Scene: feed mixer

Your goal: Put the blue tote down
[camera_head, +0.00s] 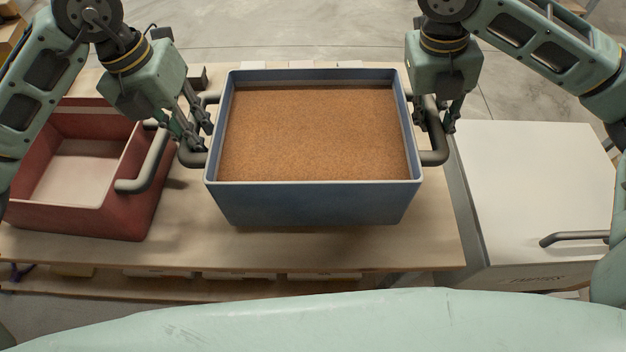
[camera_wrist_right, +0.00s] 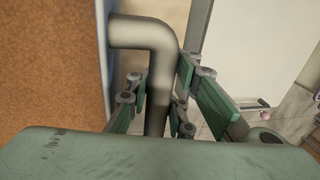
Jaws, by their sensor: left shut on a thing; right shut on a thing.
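The blue tote (camera_head: 312,204) is upright in the middle of the head view, over the wooden table, full of brown granular feed (camera_head: 315,132). I cannot tell for sure whether its base touches the table top. My left gripper (camera_head: 197,133) is shut on the tote's left handle (camera_head: 191,156). My right gripper (camera_head: 437,122) is shut on the right handle (camera_head: 436,156). In the right wrist view the grey bent handle (camera_wrist_right: 150,40) runs down between the fingers of my right gripper (camera_wrist_right: 158,100), with the feed at the left edge.
A red tote (camera_head: 135,205), empty inside as far as I see, stands on the table (camera_head: 330,248) at the left. A white lidded box (camera_head: 535,190) with a dark handle stands right of the table. Some bare table lies in front of the blue tote.

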